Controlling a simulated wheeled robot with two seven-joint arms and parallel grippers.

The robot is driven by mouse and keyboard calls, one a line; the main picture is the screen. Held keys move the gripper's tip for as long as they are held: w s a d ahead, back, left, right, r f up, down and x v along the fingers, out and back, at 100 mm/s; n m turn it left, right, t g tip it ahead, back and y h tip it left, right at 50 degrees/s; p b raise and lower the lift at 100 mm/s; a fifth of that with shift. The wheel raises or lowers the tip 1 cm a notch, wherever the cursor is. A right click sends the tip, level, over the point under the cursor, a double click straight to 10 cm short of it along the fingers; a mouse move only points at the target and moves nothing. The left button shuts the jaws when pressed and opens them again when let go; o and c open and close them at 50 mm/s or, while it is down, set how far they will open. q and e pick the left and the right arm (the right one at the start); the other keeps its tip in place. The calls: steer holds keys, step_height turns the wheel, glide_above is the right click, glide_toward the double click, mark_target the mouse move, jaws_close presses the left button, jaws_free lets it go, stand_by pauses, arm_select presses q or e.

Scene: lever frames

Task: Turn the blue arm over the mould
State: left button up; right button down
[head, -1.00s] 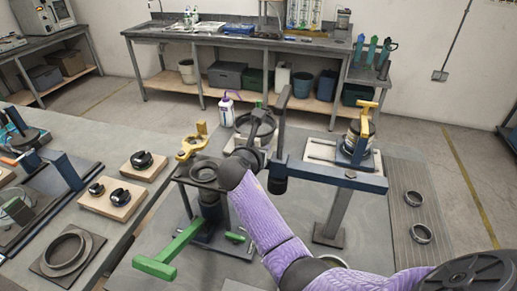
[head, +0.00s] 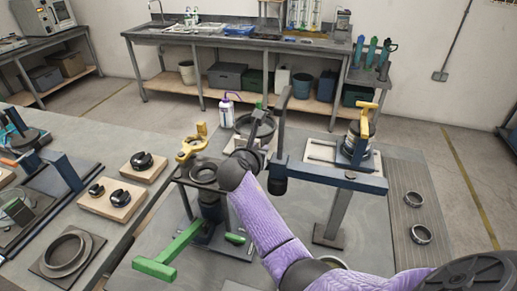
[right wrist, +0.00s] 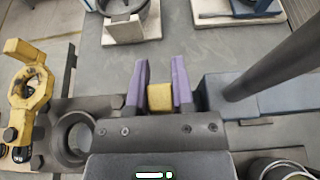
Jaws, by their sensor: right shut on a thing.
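The blue arm (head: 335,175) is a long bar with a tall dark upright rod (head: 283,112) at its left end; that end also shows in the right wrist view (right wrist: 232,95). The mould (head: 205,172) is a dark ring on a stand to the left of that end; it shows left of my fingers in the right wrist view (right wrist: 72,138). My right gripper (head: 257,154) is beside the arm's left end. In the right wrist view its purple fingers (right wrist: 160,94) are shut on a yellow block (right wrist: 160,98) next to the blue end. My left gripper is out of view.
A yellow ring clamp (head: 192,145) stands behind the mould, and a green handle (head: 170,252) is in front. A yellow-topped part (head: 364,120) stands at the right. Loose metal rings (head: 420,234) lie on the right-hand mat. The left table holds several wooden blocks with rings.

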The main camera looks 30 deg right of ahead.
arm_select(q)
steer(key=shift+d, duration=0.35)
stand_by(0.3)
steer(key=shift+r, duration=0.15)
